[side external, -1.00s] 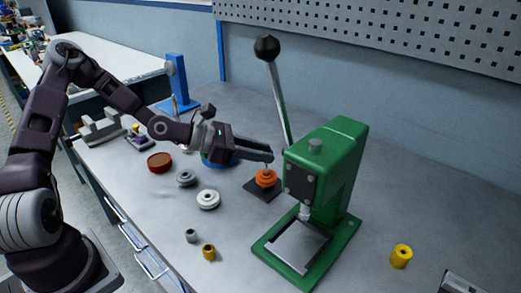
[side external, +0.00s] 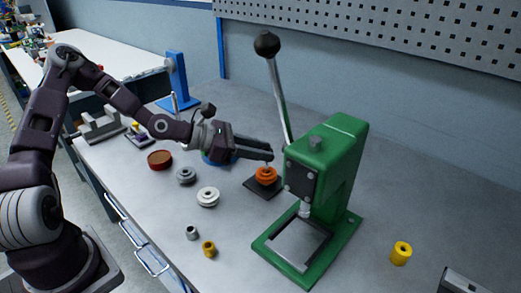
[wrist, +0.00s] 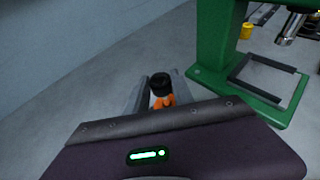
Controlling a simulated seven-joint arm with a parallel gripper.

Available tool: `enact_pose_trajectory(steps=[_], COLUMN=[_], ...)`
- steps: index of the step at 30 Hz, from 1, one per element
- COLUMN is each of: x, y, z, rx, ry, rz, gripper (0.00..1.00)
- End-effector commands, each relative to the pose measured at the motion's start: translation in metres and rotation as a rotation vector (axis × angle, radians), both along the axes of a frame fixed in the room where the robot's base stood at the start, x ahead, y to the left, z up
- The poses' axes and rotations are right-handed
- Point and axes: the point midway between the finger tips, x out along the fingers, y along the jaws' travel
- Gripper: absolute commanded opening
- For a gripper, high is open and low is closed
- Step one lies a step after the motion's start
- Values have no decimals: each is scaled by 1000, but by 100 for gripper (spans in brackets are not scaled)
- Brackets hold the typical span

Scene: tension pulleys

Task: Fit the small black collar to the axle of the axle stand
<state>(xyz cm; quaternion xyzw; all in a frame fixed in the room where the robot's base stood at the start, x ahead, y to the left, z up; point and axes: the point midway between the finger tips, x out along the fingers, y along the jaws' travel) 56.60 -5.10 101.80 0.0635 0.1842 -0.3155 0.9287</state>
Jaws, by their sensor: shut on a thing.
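The axle stand has a flat black base (side external: 257,190) and carries an orange pulley (side external: 266,175). A short bit of the axle shows above the pulley in the side external view. My gripper (side external: 271,156) is just above it, its fingers roughly level. In the wrist view the small black collar (wrist: 160,81) sits between the fingertips, and my gripper (wrist: 161,92) is shut on it. The orange pulley (wrist: 164,101) shows directly below the collar.
A green press (side external: 335,180) with a long lever stands close to the right of my gripper. Grey (side external: 186,176) and white pulleys (side external: 208,196), a grey bushing (side external: 191,232) and a brass one (side external: 209,249) lie nearer the front. A yellow spool (side external: 401,253) stands far right.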

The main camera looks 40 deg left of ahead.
Motion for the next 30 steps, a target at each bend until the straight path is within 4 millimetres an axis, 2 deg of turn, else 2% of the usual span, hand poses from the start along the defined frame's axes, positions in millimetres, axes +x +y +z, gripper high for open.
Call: enact_pose_trajectory(steps=[8,30], x=[0,0], y=[0,0], z=[-1,-27], rx=[-1,-1], ry=[1,1], rz=[-1,1], gripper=[0,0])
